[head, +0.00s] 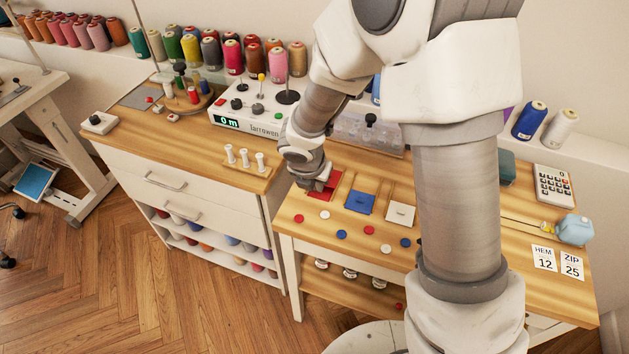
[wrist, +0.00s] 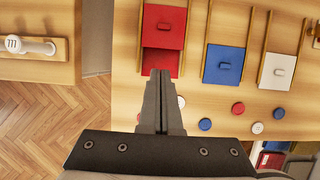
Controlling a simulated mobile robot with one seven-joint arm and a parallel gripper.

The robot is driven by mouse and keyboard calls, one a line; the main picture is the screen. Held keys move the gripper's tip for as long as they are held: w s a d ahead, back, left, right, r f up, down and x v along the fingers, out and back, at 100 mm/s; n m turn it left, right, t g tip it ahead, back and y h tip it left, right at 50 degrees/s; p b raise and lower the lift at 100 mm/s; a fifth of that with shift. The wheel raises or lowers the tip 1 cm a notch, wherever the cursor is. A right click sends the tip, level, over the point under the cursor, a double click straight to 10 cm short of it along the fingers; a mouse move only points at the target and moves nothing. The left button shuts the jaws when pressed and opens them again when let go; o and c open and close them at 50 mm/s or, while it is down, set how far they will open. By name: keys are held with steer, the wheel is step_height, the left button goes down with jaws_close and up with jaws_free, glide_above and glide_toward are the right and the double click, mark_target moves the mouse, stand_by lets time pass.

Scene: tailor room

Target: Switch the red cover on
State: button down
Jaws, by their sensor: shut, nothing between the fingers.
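The red cover (wrist: 164,27), a flat square with a small handle, sits between wooden rails at the top of the wrist view. Below it, a darker red square area (wrist: 158,63) shows bare. In the head view red (head: 329,188) shows beside my gripper, which hides part of it. My gripper (wrist: 160,74) is shut and empty, its fingertips over the lower edge of the red area. I cannot tell whether it touches. The blue cover (wrist: 223,64) and white cover (wrist: 278,68) stand lower in the wrist view than the red one.
Red, blue and white buttons (wrist: 238,108) lie on the table in front of the covers. White pegs (head: 245,158) stand on the cabinet to the left. A white machine (head: 250,110) and a clear box (head: 368,132) stand behind. A calculator (head: 553,186) lies right.

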steer(key=x, duration=0.2)
steer(key=shift+f, duration=0.3)
steer(key=w, duration=0.1)
steer(key=w+d, duration=0.1)
steer(key=w, duration=0.1)
steer(key=shift+w+d+r, duration=0.1)
steer(key=shift+w+d, duration=0.1)
steer(key=shift+w, duration=0.25)
steer(key=shift+w+d+r+p, duration=0.1)
steer(key=shift+w+d+p, duration=0.1)
steer(key=shift+w+p, duration=0.3)
steer(key=shift+w+d+r+p, duration=0.15)
steer(key=shift+w+p, duration=0.25)
steer(key=shift+p, duration=0.2)
steer(key=shift+w+d+f, duration=0.1)
steer(key=shift+w+f, duration=0.2)
